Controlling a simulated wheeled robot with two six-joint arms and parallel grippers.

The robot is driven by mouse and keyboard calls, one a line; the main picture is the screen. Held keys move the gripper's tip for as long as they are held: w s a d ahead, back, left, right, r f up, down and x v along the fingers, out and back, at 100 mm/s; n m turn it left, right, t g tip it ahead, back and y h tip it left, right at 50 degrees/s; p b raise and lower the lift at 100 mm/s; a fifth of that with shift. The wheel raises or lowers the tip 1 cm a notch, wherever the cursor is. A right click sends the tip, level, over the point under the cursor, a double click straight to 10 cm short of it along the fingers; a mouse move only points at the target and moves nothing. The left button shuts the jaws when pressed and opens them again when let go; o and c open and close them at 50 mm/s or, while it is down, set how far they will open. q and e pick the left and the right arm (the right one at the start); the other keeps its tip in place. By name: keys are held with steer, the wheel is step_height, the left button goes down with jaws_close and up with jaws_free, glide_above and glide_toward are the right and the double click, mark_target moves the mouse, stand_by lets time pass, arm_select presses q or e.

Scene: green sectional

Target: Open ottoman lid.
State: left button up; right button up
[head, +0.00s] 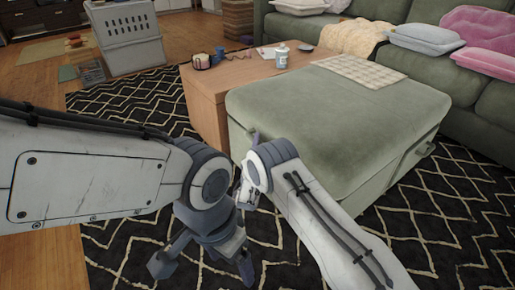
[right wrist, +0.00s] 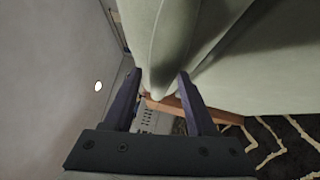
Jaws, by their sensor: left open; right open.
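The green ottoman (head: 315,165) stands on the patterned rug, its padded lid (head: 320,115) lying flat and closed on the base. My right gripper (right wrist: 157,78) is open at the ottoman's near left corner. In the right wrist view, the green padded edge of the lid (right wrist: 170,35) reaches between its two fingers. I cannot tell whether they touch it. In the head view my right wrist hides most of that gripper. My left gripper (head: 205,268) is open, pointing down over the rug in front of the ottoman, apart from it.
A wooden table (head: 215,85) with a bottle (head: 282,56) and small items stands against the ottoman's left side. A checked cloth (head: 355,71) lies on the lid's far part. A green sectional (head: 420,75) with pillows is behind and right. A grey basket (head: 128,38) stands far left.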

steer(key=shift+w, duration=0.15)
steer(key=c, duration=0.7)
jaws_close()
stand_by(0.7)
